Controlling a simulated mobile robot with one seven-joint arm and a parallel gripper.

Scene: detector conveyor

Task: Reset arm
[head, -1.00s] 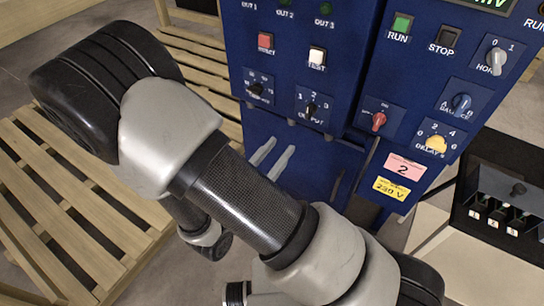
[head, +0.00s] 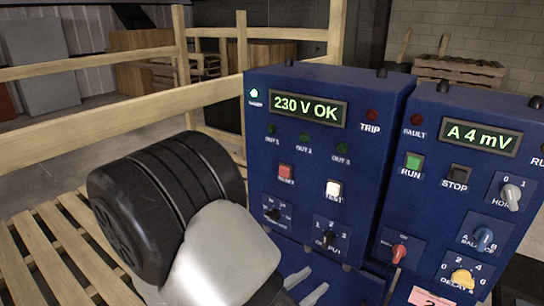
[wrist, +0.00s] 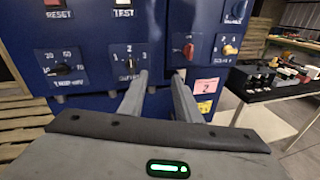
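My arm rises at the lower left of the head view, with a dark ribbed joint and a pale link in front of the blue control panel (head: 330,170). My gripper (head: 312,280) is low at the bottom edge of that view, below the panel's knobs. In the wrist view my gripper (wrist: 161,78) has its two grey fingers apart, with nothing between them. The fingers point at the lower edge of the panel, below the output knob (wrist: 130,60). I cannot tell whether the fingertips touch the panel.
A second blue panel (head: 455,195) with a red knob (head: 399,253) and a yellow knob (head: 462,277) stands at the right. A wooden rail (head: 90,128) and slatted pallet (head: 60,250) lie left. A table (wrist: 275,92) with a black box is at right.

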